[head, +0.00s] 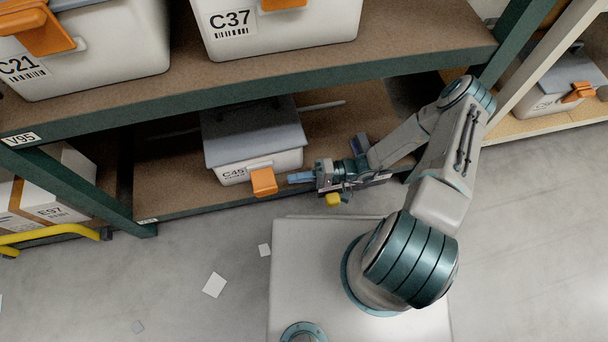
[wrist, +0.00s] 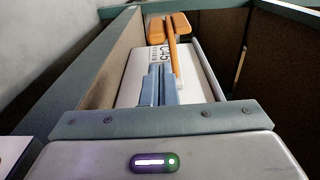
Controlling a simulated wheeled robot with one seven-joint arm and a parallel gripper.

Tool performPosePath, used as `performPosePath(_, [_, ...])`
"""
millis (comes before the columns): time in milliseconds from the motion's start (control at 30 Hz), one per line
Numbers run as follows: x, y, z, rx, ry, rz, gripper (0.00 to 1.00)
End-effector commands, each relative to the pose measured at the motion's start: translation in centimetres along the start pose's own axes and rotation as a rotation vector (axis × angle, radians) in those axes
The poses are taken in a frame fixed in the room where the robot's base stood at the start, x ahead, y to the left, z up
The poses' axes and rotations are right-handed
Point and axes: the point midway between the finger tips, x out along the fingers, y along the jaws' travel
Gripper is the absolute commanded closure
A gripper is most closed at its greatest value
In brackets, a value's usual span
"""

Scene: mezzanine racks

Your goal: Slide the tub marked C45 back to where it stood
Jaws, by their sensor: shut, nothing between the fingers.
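The tub marked C45 (head: 290,158) stands on the lower shelf, white with a grey lid. Its orange handle (head: 263,182) sticks out at the front, near the shelf's front edge. In the wrist view the tub (wrist: 132,73) shows its C45 label and the orange handle (wrist: 173,45) beyond my fingers. My gripper (head: 290,178) is shut and empty, just right of the handle in the head view, with a small gap between them. The blue fingers (wrist: 158,87) are together in the wrist view and cover part of the tub. I cannot tell whether they touch it.
The upper shelf (head: 300,62) overhangs the tub and carries tubs C37 (head: 300,30) and C21 (head: 110,50). A green upright (head: 80,188) stands at left, beside box E57 (head: 60,205). Bare lower shelf (head: 165,170) lies left of C45. Paper scraps (head: 214,285) lie on the floor.

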Motion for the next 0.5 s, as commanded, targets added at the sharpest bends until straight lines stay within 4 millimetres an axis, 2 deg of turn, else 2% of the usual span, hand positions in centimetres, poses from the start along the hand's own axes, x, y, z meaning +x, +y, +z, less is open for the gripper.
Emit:
performPosePath(33, [1.1,0.3,0.1,0.002,-0.005,-0.002,1.00])
performPosePath(200, [3.8,0.3,0.1,0.002,-0.003,0.000,1.00])
performPosePath(333, [5.1,0.2,0.0,0.000,0.000,0.000,1.00])
performPosePath(500, [5.6,0.1,0.0,0.002,0.004,0.001,1.00])
